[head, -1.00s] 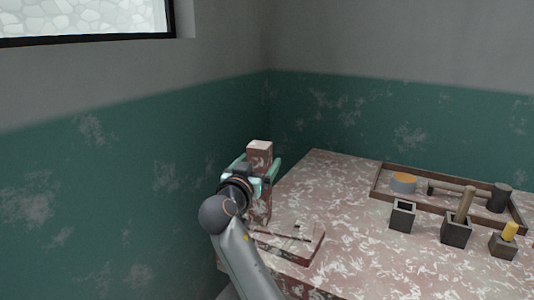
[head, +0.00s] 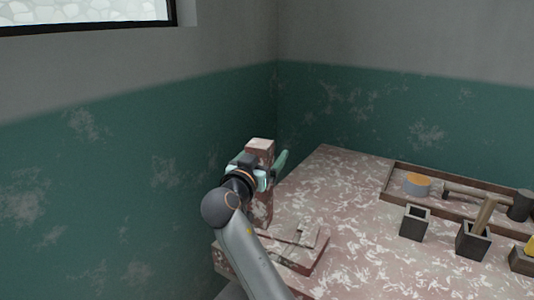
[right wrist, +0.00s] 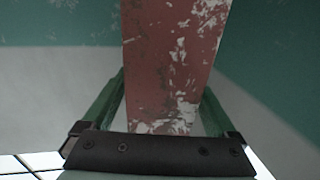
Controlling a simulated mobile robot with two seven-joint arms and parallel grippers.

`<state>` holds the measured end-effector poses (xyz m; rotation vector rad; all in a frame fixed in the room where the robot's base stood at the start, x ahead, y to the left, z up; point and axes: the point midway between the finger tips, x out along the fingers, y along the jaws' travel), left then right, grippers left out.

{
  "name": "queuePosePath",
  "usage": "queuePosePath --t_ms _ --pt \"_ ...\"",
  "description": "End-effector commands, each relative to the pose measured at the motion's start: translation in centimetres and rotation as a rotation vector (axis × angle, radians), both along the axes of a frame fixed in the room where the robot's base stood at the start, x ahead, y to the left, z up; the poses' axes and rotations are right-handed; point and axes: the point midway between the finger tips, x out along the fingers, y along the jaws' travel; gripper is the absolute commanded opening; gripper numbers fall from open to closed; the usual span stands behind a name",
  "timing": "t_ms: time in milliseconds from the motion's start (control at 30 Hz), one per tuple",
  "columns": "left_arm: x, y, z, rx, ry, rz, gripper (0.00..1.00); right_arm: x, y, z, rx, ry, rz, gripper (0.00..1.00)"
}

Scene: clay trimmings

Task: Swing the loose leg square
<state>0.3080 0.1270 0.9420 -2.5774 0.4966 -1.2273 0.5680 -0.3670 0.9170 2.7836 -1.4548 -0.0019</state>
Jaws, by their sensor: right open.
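The loose leg (head: 261,147) is a square, mottled red-brown and white post. It stands upright at the left side of the bench in the head view. My right gripper (head: 264,166) is at its upper part, with a green finger on either side of it. In the right wrist view the leg (right wrist: 168,60) runs between the fingers, and the gripper is open around it; any contact is not clear. The lower leg is partly hidden by my arm. My left gripper is not in view.
A mottled bench (head: 350,215) carries a low flat block (head: 300,255) near the leg. A shallow wooden tray (head: 393,188) with tools lies at the back right, with dark square holders (head: 415,224) in front. A green-and-grey wall stands close at left.

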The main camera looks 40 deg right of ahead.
Motion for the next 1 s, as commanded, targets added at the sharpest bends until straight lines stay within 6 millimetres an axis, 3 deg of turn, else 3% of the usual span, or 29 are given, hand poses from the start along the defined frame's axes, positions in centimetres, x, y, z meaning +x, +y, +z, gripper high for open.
queuePosePath --t_ms 300,1000 --pt "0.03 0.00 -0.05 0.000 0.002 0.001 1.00 -0.01 0.03 -0.01 0.000 0.000 0.000 0.91" --pt "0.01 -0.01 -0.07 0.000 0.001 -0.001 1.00 -0.02 -0.01 0.01 0.000 0.000 -0.001 0.13"
